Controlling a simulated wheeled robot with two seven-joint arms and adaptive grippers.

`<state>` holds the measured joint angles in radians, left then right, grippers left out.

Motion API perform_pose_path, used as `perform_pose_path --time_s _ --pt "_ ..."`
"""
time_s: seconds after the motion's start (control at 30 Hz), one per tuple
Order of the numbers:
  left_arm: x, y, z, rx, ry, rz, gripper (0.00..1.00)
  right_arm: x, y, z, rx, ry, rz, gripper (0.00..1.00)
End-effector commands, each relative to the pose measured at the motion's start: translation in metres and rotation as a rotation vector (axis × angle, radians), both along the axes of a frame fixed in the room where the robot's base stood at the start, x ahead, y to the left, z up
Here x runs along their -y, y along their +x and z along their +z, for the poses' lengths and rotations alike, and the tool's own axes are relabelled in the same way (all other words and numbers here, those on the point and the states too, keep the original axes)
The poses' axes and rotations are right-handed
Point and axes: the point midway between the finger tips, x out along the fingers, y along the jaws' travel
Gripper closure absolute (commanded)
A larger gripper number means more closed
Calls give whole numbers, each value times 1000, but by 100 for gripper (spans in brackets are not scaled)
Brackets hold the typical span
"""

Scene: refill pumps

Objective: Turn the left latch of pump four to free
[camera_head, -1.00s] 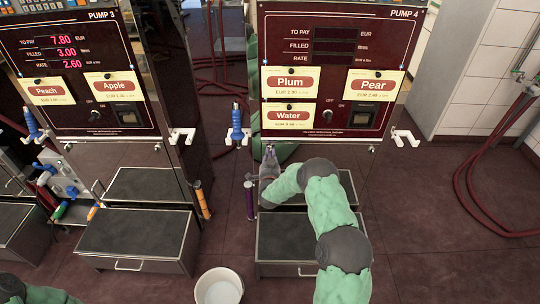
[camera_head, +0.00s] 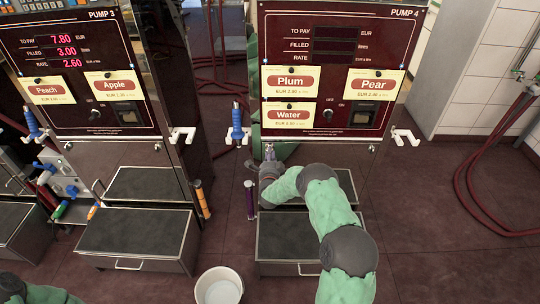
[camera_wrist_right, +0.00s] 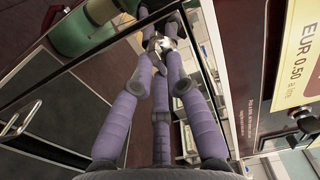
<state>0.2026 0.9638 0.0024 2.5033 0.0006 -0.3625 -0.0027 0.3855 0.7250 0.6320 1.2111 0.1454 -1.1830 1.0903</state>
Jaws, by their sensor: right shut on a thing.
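Pump four (camera_head: 330,50) stands right of centre in the head view, with a dark red front panel and a steel body below. My right gripper (camera_head: 268,155) is at the panel's lower left edge, where its fingers hide the left latch. In the right wrist view, the purple fingers of the right gripper (camera_wrist_right: 160,45) close together on a small silver part, which appears to be the left latch (camera_wrist_right: 163,42). The fingers hide much of it, so its exact angle cannot be told. The right latch (camera_head: 372,147) of pump four shows uncovered. My left gripper is out of view.
Pump three (camera_head: 80,60) stands to the left. A blue nozzle (camera_head: 236,122) hangs just left of my right gripper, above a dark purple upright handle (camera_head: 249,200). A step box (camera_head: 290,235) lies below pump four. A white bucket (camera_head: 219,286) stands on the floor in front.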

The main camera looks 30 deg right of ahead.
Motion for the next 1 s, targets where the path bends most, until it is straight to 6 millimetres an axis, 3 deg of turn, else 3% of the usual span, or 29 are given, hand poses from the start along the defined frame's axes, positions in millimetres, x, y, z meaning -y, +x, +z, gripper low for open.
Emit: perform_pose_path --time_s 0.8,0.83,0.9,1.0 --pt "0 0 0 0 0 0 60 0 0 -2 58 100 -1 100" --pt "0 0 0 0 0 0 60 0 0 -2 58 100 -1 76" --pt "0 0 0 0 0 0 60 0 0 -2 58 100 -1 60" --pt "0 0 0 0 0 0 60 0 0 -1 58 99 -1 60"
